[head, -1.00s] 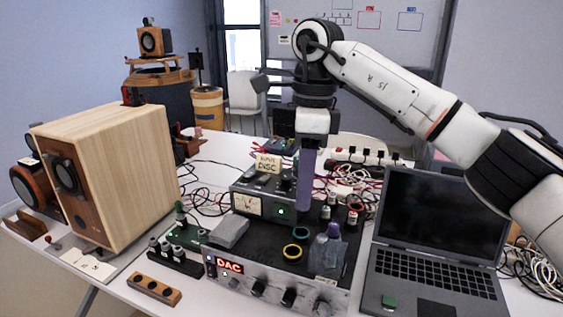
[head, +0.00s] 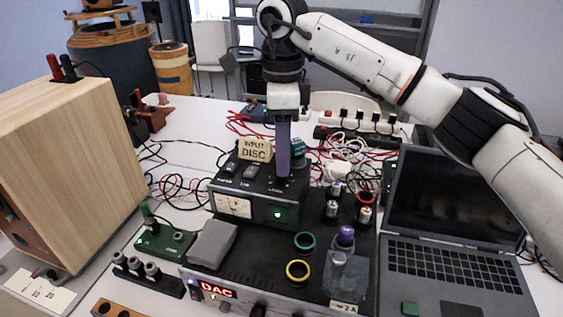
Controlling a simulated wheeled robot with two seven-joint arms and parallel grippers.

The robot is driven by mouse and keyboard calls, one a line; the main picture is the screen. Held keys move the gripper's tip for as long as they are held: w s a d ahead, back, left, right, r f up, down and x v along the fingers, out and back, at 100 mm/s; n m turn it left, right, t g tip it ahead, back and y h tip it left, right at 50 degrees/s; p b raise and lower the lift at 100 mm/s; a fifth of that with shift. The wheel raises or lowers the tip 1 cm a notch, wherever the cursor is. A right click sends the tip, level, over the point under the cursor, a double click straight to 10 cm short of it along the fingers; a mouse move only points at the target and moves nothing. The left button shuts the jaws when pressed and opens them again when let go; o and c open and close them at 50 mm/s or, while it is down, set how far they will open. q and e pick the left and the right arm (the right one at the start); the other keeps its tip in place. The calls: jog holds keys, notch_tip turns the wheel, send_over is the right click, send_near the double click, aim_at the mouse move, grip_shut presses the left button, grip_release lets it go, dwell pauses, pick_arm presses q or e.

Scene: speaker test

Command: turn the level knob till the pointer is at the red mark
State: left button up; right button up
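The black signal box (head: 247,188) stands on the dark top of the DAC unit (head: 270,272). Its front has a pale needle meter (head: 233,205) and a green-lit round part (head: 279,213). Its top carries small switches and labels, one seemingly reading LEVEL beside my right gripper's tip. My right gripper (head: 283,172) points straight down with its purple fingers end-on to the right part of the box top. The fingers line up, so their gap is hidden. The level knob, its pointer and the red mark cannot be made out; the fingers probably cover them. My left gripper is out of view.
A card reading INPUT DISC (head: 255,150) and a teal part (head: 297,147) are close to my fingers. Several small jars and rings crowd the DAC's top. A laptop (head: 446,255) is at right, a wooden speaker (head: 68,165) at left. Cables lie behind.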

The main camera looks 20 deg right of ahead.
jog(key=shift+f, duration=1.6)
grip_shut()
jog(key=shift+m, duration=0.3)
jog(key=m+p, duration=0.1)
jog(key=m, duration=0.3)
jog(key=shift+m, duration=0.3)
jog(key=m, duration=0.4)
jog(key=shift+m, duration=0.3)
jog(key=m, duration=0.9)
jog(key=shift+a, duration=0.1)
jog(key=shift+m, duration=0.3)
